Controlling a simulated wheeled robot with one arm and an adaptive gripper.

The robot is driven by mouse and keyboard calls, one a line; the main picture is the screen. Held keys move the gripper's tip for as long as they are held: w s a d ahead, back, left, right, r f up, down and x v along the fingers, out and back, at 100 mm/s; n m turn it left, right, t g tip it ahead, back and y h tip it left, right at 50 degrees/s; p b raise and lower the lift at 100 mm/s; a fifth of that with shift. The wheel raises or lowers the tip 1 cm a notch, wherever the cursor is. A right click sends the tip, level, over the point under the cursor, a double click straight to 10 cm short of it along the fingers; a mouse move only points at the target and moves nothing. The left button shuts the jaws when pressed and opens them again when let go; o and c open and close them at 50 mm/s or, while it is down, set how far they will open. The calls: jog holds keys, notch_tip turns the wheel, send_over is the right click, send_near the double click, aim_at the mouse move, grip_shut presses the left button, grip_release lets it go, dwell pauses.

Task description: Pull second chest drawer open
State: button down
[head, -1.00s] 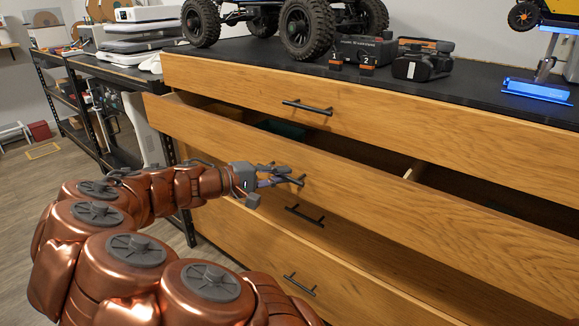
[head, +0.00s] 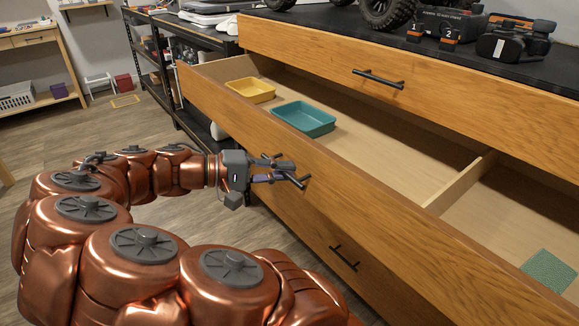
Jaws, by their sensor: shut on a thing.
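The wooden chest has a closed top drawer (head: 430,95) with a black bar handle (head: 378,79). The second drawer (head: 370,205) below it stands well out, and its inside shows. My gripper (head: 280,173) is at the front of the second drawer, shut on its dark bar handle (head: 292,180). The fingers partly hide the handle. A lower drawer front with its own black handle (head: 344,258) shows beneath the second drawer.
The open drawer holds a yellow tray (head: 250,91), a teal tray (head: 303,118), a wooden divider (head: 460,183) and a green textured piece (head: 549,270). A black shelf rack (head: 170,75) stands left of the chest. Wooden floor (head: 90,135) is open at the left.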

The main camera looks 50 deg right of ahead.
jog(key=c, duration=1.2)
grip_release()
jog(key=shift+w+a, duration=0.1)
jog(key=v, duration=1.1)
jog(key=shift+w+a, duration=0.2)
jog(key=shift+a, duration=0.15)
jog(key=shift+r, duration=0.1)
